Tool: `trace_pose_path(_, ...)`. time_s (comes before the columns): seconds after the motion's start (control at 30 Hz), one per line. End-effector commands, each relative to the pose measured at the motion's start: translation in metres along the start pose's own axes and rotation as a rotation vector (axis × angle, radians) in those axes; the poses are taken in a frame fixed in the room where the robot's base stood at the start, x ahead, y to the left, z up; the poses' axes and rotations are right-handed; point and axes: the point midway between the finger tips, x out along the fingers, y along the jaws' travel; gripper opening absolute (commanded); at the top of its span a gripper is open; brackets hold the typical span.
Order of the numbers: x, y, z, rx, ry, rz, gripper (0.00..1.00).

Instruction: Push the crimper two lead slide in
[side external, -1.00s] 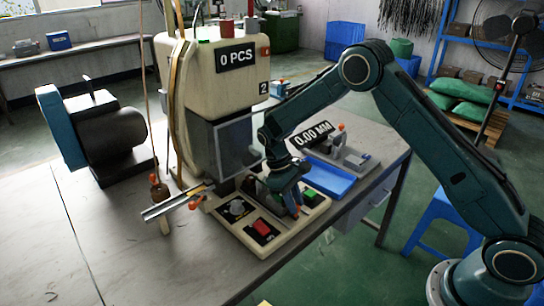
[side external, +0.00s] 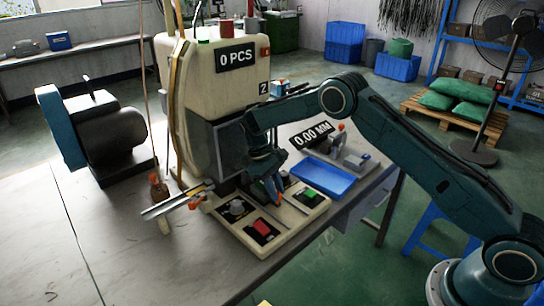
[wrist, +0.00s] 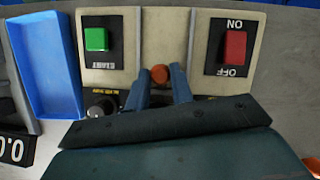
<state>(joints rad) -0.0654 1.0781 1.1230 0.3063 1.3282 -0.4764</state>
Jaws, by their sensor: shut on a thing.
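Crimper two (side external: 212,75) is the cream machine marked 2, with a 0 PCS display, in the side view. My gripper (side external: 274,198) is low at its front, above the cream control base. In the wrist view my gripper (wrist: 160,82) has its two blue-grey fingers close together, shut on a round orange knob (wrist: 160,73) that shows between the fingertips. I take this knob to be the lead slide's handle. The slide's body is mostly hidden behind my gripper and wrist.
The base carries a green button (wrist: 96,39) and a red OFF/ON switch (wrist: 233,47), either side of the fingers. A black dial (wrist: 100,107) is close to the left finger. A blue tray (side external: 325,178) lies right of the base. Metal rods (side external: 175,203) stick out at left.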

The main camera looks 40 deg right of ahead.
Motion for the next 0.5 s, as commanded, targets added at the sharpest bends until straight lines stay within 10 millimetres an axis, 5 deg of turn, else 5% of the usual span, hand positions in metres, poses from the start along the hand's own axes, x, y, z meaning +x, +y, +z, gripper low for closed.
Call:
trace_pose_path(0.27,-0.0040,0.0015,-0.0050,-0.003,0.024,0.008,0.00)
trace_pose_path(0.3,-0.0040,0.0015,-0.0052,-0.003,0.024,0.008,0.31)
trace_pose_path(0.4,-0.0035,0.0013,-0.0045,-0.003,0.021,0.007,0.45)
trace_pose_path(0.5,-0.0029,0.0011,-0.0039,-0.003,0.018,0.006,0.45)
